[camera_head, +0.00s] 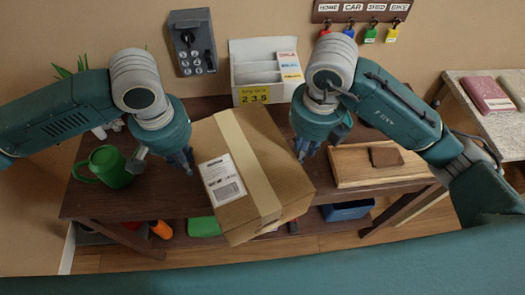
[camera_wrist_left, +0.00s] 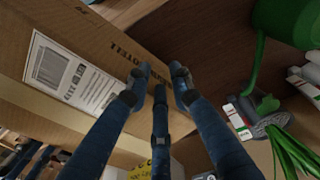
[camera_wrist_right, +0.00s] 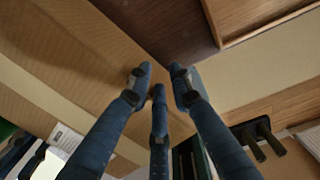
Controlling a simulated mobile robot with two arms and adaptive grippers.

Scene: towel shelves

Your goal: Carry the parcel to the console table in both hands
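The parcel (camera_head: 252,172) is a brown cardboard box with pale tape and a white label, turned at an angle, its near end reaching past the table's front edge. I cannot tell whether it rests on the dark wooden console table (camera_head: 100,200). My left gripper (camera_head: 188,163) is at its left side and my right gripper (camera_head: 302,156) at its right side, fingers pointing down. In the left wrist view the fingertips (camera_wrist_left: 158,88) are close to the labelled side; in the right wrist view the fingertips (camera_wrist_right: 158,86) are close to the opposite side. Contact is unclear.
A wooden tray (camera_head: 350,168) with a small brown item (camera_head: 386,157) is on the right. A white letter rack (camera_head: 258,72) stands behind. A pale side table (camera_head: 492,120) is at the right.

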